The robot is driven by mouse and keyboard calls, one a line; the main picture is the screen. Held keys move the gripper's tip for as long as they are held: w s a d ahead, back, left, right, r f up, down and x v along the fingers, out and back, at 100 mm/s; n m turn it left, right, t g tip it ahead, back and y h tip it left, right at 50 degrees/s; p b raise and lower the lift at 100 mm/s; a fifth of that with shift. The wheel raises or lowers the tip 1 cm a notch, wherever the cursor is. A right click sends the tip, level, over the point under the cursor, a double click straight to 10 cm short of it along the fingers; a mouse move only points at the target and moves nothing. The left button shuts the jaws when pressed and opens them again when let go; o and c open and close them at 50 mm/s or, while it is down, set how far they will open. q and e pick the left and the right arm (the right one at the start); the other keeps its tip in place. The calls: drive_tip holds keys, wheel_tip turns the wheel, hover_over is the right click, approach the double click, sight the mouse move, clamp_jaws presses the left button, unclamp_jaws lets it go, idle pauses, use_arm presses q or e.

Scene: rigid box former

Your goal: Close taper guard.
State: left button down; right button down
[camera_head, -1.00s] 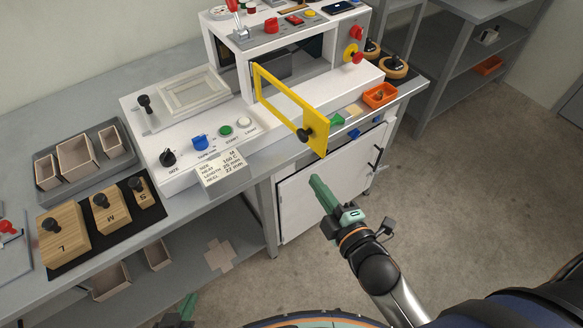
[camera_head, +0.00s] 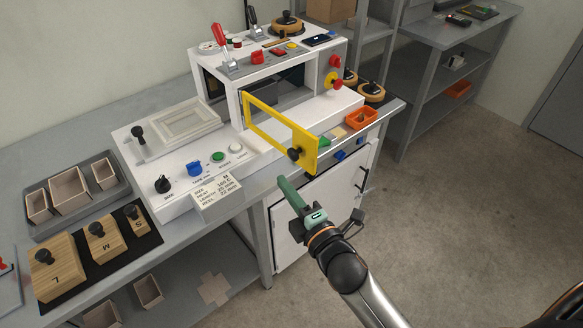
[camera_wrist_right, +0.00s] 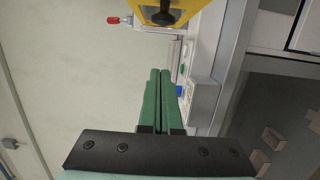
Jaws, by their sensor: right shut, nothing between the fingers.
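The yellow taper guard (camera_head: 270,125) is a frame swung out from the front of the white machine (camera_head: 236,110), standing open at an angle. Its black knob (camera_head: 295,154) sits on the yellow plate at its free end. The guard and knob also show at the top of the right wrist view, the knob (camera_wrist_right: 163,17) seen close. My right gripper (camera_head: 284,184), with green fingers, is shut and empty. It is below and slightly left of the knob in the head view, apart from it. In the wrist view its fingers (camera_wrist_right: 160,78) lie together. My left gripper is not in view.
An orange tray (camera_head: 361,118) stands right of the guard. Wooden blocks (camera_head: 58,276) lie left. The floor at right is clear.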

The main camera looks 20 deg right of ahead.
drive_tip(key=w+d, duration=0.2)
drive_tip(key=w, duration=0.1)
drive_tip(key=w+d, duration=0.1)
drive_tip(key=w, duration=0.1)
drive_tip(key=shift+b, duration=0.3)
drive_tip(key=shift+w+d, duration=0.1)
